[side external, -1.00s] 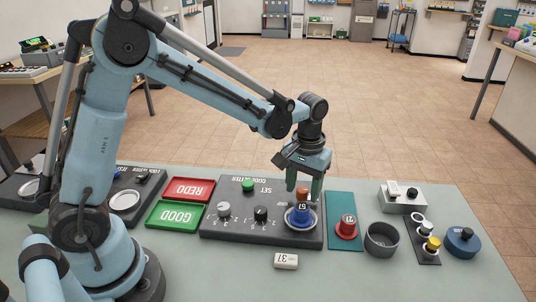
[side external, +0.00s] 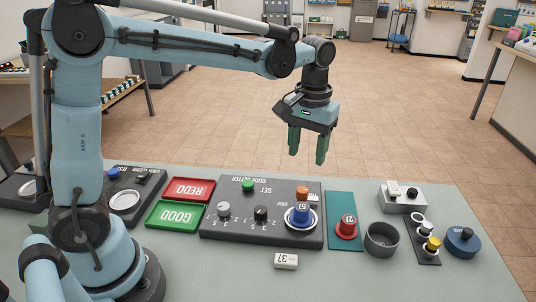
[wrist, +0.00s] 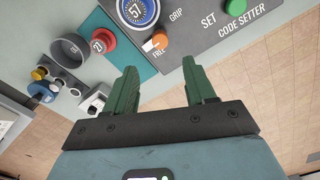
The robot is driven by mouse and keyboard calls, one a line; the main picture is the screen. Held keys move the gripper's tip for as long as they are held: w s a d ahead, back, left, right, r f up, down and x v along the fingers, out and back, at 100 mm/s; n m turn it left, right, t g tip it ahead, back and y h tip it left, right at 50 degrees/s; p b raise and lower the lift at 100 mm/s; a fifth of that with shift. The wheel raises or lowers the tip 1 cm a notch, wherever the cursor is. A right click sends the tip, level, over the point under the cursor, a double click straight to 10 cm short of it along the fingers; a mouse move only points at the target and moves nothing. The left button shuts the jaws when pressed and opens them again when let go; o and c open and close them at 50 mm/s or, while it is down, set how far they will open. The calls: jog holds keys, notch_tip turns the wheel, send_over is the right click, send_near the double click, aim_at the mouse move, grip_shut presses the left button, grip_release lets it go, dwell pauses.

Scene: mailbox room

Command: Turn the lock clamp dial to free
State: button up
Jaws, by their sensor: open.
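The orange clamp dial (side external: 302,191) sits on the dark code setter panel (side external: 285,238), just behind a blue numbered lock (side external: 299,213) in a pale round seat. In the wrist view the dial (wrist: 160,39) lies between the GRIP and FREE labels, with a white mark on its side toward FREE. The blue lock, marked 57, shows at the top edge of the wrist view (wrist: 138,10). My gripper (side external: 307,156) is open and empty, raised above and behind the dial, touching nothing. Its green fingers (wrist: 160,75) point down, well apart.
The panel also has a green button (side external: 248,186), a grey knob (side external: 224,210) and a black knob (side external: 261,213). Right of it are a red lock (side external: 347,227) on a teal mat, and a grey cup (side external: 382,253). REDO and GOOD trays lie left. A 37 tag (side external: 286,261) lies in front.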

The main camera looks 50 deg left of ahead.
jog(key=shift+r, duration=0.85)
jog(key=s+a+f+m+t, duration=0.1)
jog(key=s+a+m+t, duration=0.1)
jog(key=s, duration=0.4)
jog(key=s+a+f+m+t, duration=0.1)
jog(key=s+a+f+t, duration=0.1)
jog(key=s+t, duration=0.3)
jog(key=shift+s+m, duration=0.4)
jog(key=shift+s, duration=0.4)
jog(key=shift+w, duration=0.1)
jog(key=shift+c, duration=0.2)
